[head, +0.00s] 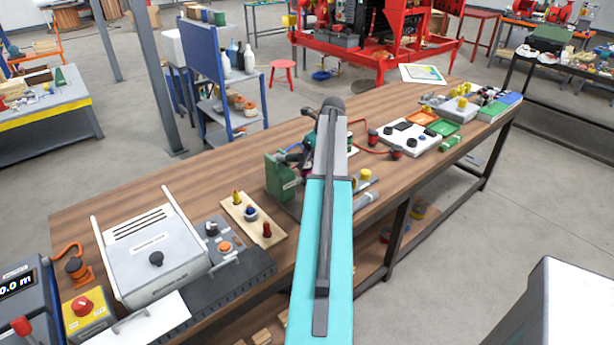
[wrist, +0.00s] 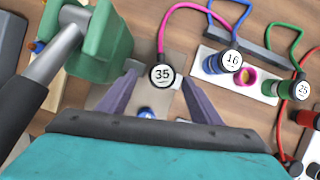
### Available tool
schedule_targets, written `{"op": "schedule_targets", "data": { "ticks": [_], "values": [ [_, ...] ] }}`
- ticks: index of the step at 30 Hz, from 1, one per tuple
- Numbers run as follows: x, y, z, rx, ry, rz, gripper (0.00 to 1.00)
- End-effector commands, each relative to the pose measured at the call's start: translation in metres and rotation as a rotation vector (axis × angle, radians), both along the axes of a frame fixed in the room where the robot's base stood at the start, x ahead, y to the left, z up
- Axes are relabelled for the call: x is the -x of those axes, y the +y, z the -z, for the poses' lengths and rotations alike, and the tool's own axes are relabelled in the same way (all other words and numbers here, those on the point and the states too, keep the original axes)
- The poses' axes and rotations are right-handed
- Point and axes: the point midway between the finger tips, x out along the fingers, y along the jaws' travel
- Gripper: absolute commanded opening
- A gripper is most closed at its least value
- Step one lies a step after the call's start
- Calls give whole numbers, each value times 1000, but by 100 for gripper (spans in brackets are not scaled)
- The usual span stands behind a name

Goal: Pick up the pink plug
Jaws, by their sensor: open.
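The pink plug (wrist: 162,77) shows in the wrist view as a round white cap marked 35 with a dark rim, and a pink cable rises from it. My gripper (wrist: 160,71) is open, with one purple finger on each side of the plug. I see a gap on both sides, and cannot tell how deep the fingers reach. The plug's body below the cap is hidden. A pink ring (wrist: 245,77), like an empty socket, sits on a white board (wrist: 209,62) to the right. In the head view my arm mostly hides the gripper and plug.
A blue plug (wrist: 226,62) marked 16 and a green plug (wrist: 285,89) marked 25 stand on the board. A green vise-like block (wrist: 105,45) is close to the left finger. A small blue piece (wrist: 146,112) lies between the fingers, nearer the palm.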

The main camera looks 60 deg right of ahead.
Motion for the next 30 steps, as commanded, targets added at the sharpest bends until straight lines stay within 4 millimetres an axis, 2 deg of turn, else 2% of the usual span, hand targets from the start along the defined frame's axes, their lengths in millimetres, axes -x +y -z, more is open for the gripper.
{"op": "schedule_targets", "data": {
  "ticks": [14,30],
  "values": [
    [-1,-1,4,-1,1,1,59],
    [-17,-7,46,0,0,1,59]
  ]
}}
